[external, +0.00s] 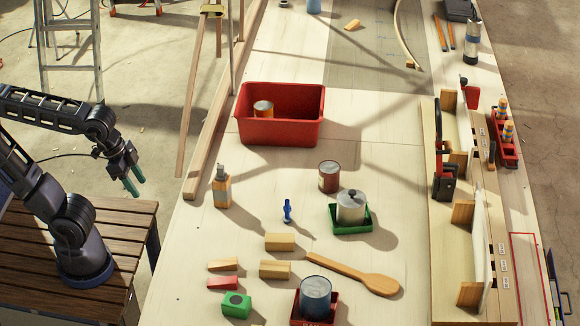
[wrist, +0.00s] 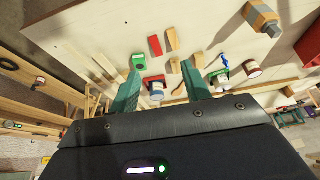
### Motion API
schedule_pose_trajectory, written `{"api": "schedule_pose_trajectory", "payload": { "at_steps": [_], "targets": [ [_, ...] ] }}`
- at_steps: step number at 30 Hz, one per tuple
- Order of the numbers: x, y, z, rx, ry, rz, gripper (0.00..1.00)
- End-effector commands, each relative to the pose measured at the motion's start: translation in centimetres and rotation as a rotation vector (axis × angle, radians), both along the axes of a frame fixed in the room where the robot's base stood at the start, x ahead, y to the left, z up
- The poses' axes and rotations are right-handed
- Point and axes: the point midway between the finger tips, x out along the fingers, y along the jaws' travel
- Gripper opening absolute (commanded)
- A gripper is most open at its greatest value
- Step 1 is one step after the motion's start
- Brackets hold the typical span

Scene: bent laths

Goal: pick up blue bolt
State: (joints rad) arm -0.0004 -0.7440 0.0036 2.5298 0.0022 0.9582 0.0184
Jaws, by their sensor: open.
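The blue bolt (external: 287,211) stands upright on the pale wooden table, left of the silver canister in the green tray. In the wrist view the blue bolt (wrist: 224,60) lies above and right of the right fingertip. My gripper (external: 133,182) is left of the table's edge, raised over the slatted bench and well apart from the bolt. In the wrist view my gripper (wrist: 162,72) shows its two green fingers spread apart with nothing between them.
A red bin (external: 280,133) with a can stands behind the bolt. An orange bottle (external: 221,188) is to its left, a dark red can (external: 329,177) behind right. Wooden blocks (external: 279,242) and a wooden spoon (external: 355,275) lie in front. Table between bottle and bolt is clear.

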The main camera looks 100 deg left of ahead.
Motion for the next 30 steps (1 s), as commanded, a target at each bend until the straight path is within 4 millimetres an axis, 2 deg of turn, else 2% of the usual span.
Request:
{"api": "schedule_pose_trajectory", "payload": {
  "at_steps": [5, 17, 23, 30],
  "targets": [
    [2.8, 0.8, 0.8, 0.05, 0.031, -0.093, 0.47],
    [12.3, 4.3, 1.5, 0.191, 0.126, -0.433, 0.47],
    [17.2, 6.7, 0.7, 0.242, 0.174, -0.609, 0.47],
    [22.8, 10.2, -1.3, 0.288, 0.225, -0.827, 0.47]
  ]
}}
